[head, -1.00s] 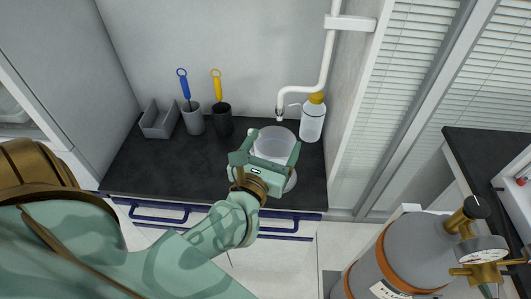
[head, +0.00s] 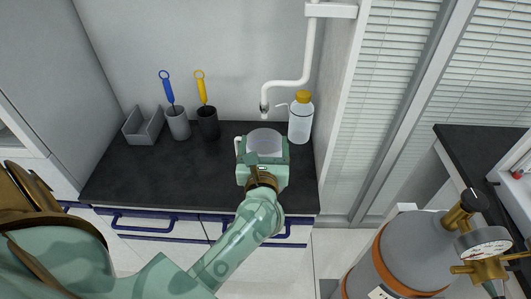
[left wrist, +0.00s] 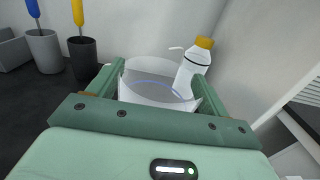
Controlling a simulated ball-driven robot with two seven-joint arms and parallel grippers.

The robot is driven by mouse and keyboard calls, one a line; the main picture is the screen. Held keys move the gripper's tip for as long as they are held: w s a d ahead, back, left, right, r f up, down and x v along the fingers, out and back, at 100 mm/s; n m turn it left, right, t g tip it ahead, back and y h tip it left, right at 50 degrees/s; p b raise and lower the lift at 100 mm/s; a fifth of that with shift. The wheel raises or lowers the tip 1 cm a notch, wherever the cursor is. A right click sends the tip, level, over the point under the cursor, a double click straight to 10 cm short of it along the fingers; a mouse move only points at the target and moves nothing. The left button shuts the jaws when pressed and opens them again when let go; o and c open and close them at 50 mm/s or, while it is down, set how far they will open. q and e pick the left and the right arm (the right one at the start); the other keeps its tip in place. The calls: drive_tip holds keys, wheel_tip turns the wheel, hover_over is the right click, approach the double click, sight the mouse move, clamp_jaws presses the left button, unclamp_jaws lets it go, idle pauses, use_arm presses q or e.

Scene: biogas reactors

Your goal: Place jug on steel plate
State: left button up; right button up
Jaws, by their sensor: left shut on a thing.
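The jug (head: 265,141) is a translucent whitish vessel, upright over the dark counter under the white pipe. It also shows in the left wrist view (left wrist: 150,88), between the green fingers. My left gripper (head: 264,150) is shut on the jug, one finger on each side, its body hiding the jug's lower front. In the left wrist view the gripper (left wrist: 152,92) spans the jug. I cannot tell whether the jug's base touches anything. I cannot make out the steel plate; the gripper and jug may cover it. My right gripper is not in view.
A wash bottle with yellow cap (head: 300,118) stands close right of the jug. Grey and black holders (head: 208,124) with blue and yellow tools and a grey bin (head: 143,127) stand left. The white pipe (head: 287,83) hangs above. The counter's left front (head: 150,180) is clear.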

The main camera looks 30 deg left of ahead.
use_arm(q)
drive_tip(key=shift+f, duration=0.5)
drive_tip(key=shift+f, duration=0.1)
drive_tip(key=o, duration=1.3)
drive_tip(key=shift+f, duration=0.1)
drive_tip(key=v, duration=1.2)
